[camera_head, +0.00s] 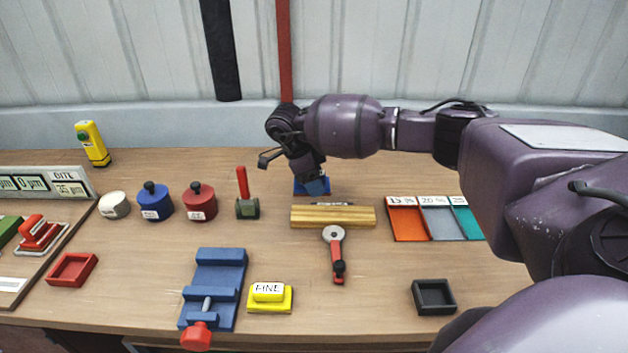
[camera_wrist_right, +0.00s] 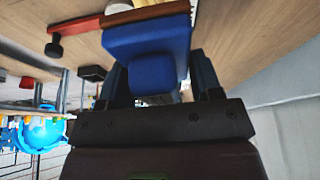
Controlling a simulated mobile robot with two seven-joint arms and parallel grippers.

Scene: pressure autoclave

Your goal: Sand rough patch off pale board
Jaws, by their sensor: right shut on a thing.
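The pale board (camera_head: 333,217) lies on the workbench, a yellowish wooden bar running left to right. A small dark grey patch or piece (camera_head: 346,204) shows along its far edge. My right gripper (camera_head: 312,184) is behind the board's left half, low over the bench, shut on a blue block (camera_wrist_right: 148,50). In the wrist view the block sits between both fingers, and a red-brown strip (camera_wrist_right: 146,14) lies against its outer side; I cannot tell whether that is the board. Whether the block touches the bench is hidden. A yellow block marked FINE (camera_head: 269,291) lies front left. My left gripper is out of view.
A red-handled tool (camera_head: 336,258) lies just in front of the board. A blue vise (camera_head: 215,285) stands front left, a three-part tray (camera_head: 432,240) right, a dark dish (camera_head: 433,297) front right. Red (camera_head: 200,203) and blue (camera_head: 156,203) pots stand left.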

